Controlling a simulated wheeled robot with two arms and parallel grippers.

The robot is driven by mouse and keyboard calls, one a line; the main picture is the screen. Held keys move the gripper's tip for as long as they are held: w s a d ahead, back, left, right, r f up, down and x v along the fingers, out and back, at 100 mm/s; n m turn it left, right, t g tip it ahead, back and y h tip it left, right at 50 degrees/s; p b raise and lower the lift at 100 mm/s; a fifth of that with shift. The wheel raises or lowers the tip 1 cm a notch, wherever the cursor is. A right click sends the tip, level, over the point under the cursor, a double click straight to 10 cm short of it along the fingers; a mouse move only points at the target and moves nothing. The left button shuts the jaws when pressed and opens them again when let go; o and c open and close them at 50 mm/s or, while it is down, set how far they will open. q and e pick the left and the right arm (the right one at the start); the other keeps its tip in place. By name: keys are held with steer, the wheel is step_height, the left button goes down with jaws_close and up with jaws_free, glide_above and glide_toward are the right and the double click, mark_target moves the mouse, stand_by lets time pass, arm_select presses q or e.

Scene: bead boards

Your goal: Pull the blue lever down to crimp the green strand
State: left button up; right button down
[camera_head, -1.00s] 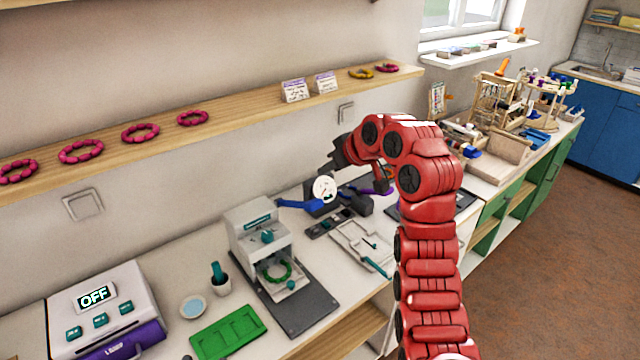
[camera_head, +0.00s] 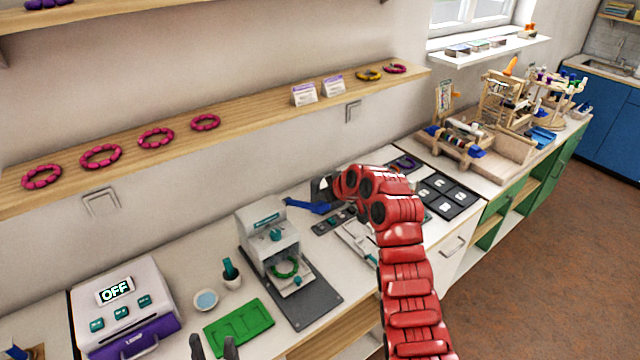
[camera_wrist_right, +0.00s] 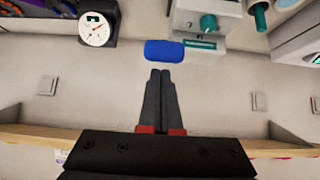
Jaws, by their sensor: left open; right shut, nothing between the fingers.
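The blue lever (camera_head: 310,206) sticks out to the left of a dark device that my right arm mostly hides in the head view. Its rounded blue end (camera_wrist_right: 164,51) is just beyond my right fingertips in the right wrist view, with a small gap showing. My right gripper (camera_wrist_right: 161,75) is shut and empty. A green beaded strand (camera_head: 285,268) lies as a ring in the white press with teal knobs (camera_head: 268,226). My left gripper (camera_head: 213,346) is open and empty at the bottom edge of the head view.
A round dial gauge (camera_wrist_right: 97,29) is beside the lever in the right wrist view. A green tray (camera_head: 239,327), a small dish (camera_head: 205,300) and a cup (camera_head: 232,281) stand left of the press. A white machine (camera_head: 122,306) reading OFF is further left. A wooden shelf (camera_head: 240,112) runs above.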

steer(key=shift+f, duration=0.15)
steer(key=shift+s+d+f+b, duration=0.2)
steer(key=shift+s+f+b, duration=0.15)
steer(key=shift+f+b, duration=0.35)
steer(key=s+d+f+t+y+b, duration=0.1)
steer(key=f+t+b, duration=0.3)
steer(key=b, duration=1.2)
steer(key=s+d+f+t+y+b, duration=0.1)
steer(key=s+f+t+y+b, duration=0.1)
steer(key=f+b, duration=1.1)
steer(key=t+y+b, duration=0.1)
steer(key=y+b, duration=0.1)
steer(key=b, duration=0.2)
steer(key=shift+s+d+f+t+y, duration=0.3)
steer(key=shift+t, duration=0.1)
steer(key=shift+f, duration=0.1)
